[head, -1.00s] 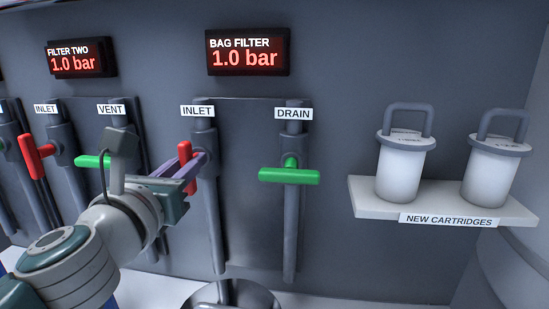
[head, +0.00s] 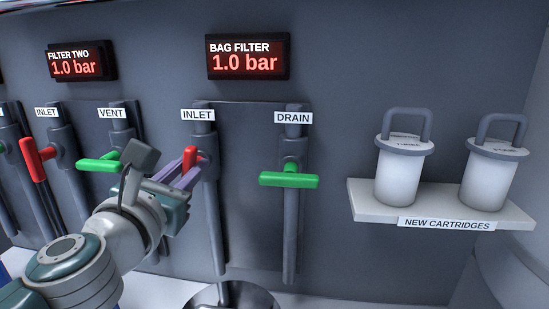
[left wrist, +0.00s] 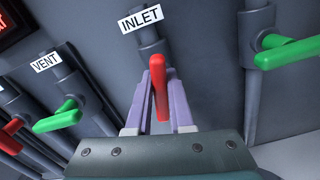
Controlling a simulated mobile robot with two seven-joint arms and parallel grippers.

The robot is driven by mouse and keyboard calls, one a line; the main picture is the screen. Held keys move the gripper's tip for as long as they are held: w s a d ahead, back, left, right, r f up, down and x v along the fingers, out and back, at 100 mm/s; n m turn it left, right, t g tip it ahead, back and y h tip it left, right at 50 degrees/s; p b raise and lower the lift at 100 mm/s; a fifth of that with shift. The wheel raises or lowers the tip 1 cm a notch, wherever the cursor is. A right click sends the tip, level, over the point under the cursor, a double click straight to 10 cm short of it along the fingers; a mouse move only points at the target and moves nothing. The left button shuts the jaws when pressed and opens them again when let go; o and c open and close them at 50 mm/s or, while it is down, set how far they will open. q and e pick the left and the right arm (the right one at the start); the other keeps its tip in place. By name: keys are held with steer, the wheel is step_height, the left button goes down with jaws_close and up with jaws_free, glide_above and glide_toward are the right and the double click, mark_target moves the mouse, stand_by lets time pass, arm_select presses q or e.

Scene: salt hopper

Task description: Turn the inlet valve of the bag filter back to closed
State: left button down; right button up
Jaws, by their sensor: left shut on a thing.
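The bag filter's inlet valve has a red handle (head: 189,156) on the grey pipe under the INLET label (head: 198,115). My left gripper (head: 184,172) is shut on this handle, coming from the lower left. In the head view the fingers hide the handle's lower part. In the left wrist view the red handle (left wrist: 159,92) stands between the two purple fingers (left wrist: 158,108), roughly in line with its pipe. The BAG FILTER display (head: 248,56) reads 1.0 bar. My right gripper is not in view.
The green drain handle (head: 289,180) lies crosswise just right of the inlet. A green vent handle (head: 100,163) and a red inlet handle (head: 38,160) of filter two are to the left. A shelf (head: 370,205) with two white cartridges stands at the right.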

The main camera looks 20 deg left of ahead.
arm_select(q)
steer(key=m+p, duration=0.1)
steer(key=m, duration=0.3)
steer(key=shift+d, duration=0.1)
steer(key=m, duration=0.3)
steer(key=shift+w+d+f+m+p, duration=0.1)
steer(key=shift+m+p, duration=0.2)
steer(key=shift+p, duration=0.1)
steer(key=m+p, duration=0.1)
steer(key=m, duration=0.2)
steer(key=shift+d+f, duration=0.1)
steer(key=shift+f+m, duration=0.15)
steer(key=shift+m, duration=1.75)
steer(key=shift+m+p, duration=0.3)
steer(key=c, duration=0.8)
jaws_free()
